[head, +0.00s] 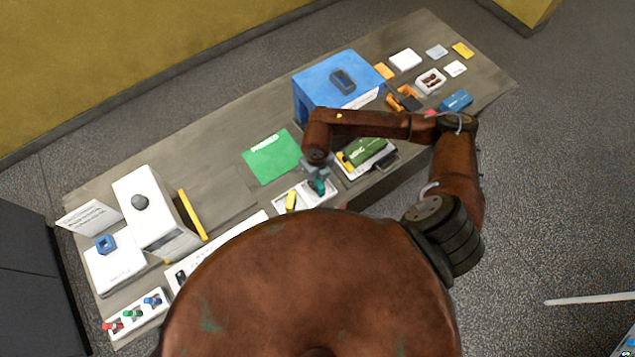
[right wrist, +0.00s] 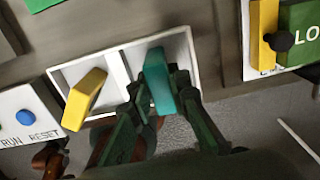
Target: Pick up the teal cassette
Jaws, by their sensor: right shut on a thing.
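The teal cassette (right wrist: 158,82) is between the fingers of my right gripper (right wrist: 160,95) in the right wrist view. The gripper is shut on it, over the right compartment of a white two-part tray (right wrist: 122,57). I cannot tell whether the cassette still touches the tray floor. In the head view the teal cassette (head: 317,187) shows small below my right gripper (head: 316,176). A yellow cassette (right wrist: 85,99) lies tilted in the tray's left compartment. My left gripper is not in view.
A green sheet (head: 271,157) lies behind the tray. A white holder with a green block (head: 365,151) stands to the right. A panel with a blue button (right wrist: 25,117) is left of the tray. A blue box (head: 318,80) stands further back.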

